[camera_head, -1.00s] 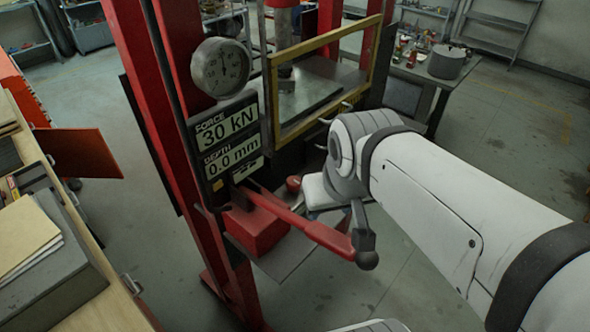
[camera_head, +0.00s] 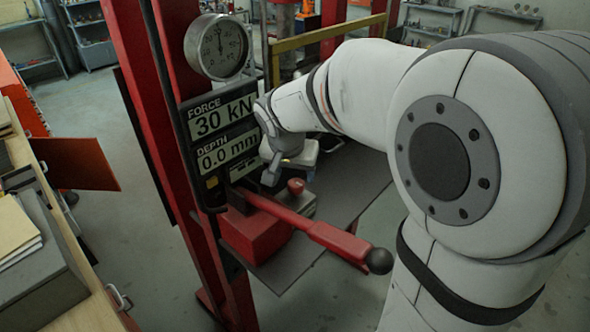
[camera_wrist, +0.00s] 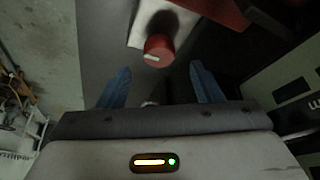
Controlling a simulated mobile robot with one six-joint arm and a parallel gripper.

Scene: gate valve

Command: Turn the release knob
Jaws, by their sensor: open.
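The release knob (camera_wrist: 158,47) is a small red cylinder with a white mark on its face, at the upper middle of the wrist view. It stands in front of a pale plate (camera_wrist: 146,25). My gripper (camera_wrist: 160,70) is open, its two blue fingers apart and empty. The knob lies beyond the fingertips, roughly centred between them and not visibly touched. In the head view the knob (camera_head: 296,186) shows just above the red lever (camera_head: 310,228). My wrist is beside it there, and the fingers are mostly hidden.
The red press frame (camera_head: 182,130) carries a round gauge (camera_head: 217,47) and a force and depth display (camera_head: 222,132) close to my wrist. The lever ends in a black ball (camera_head: 379,261) below my arm. A wooden bench (camera_head: 60,230) stands at left.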

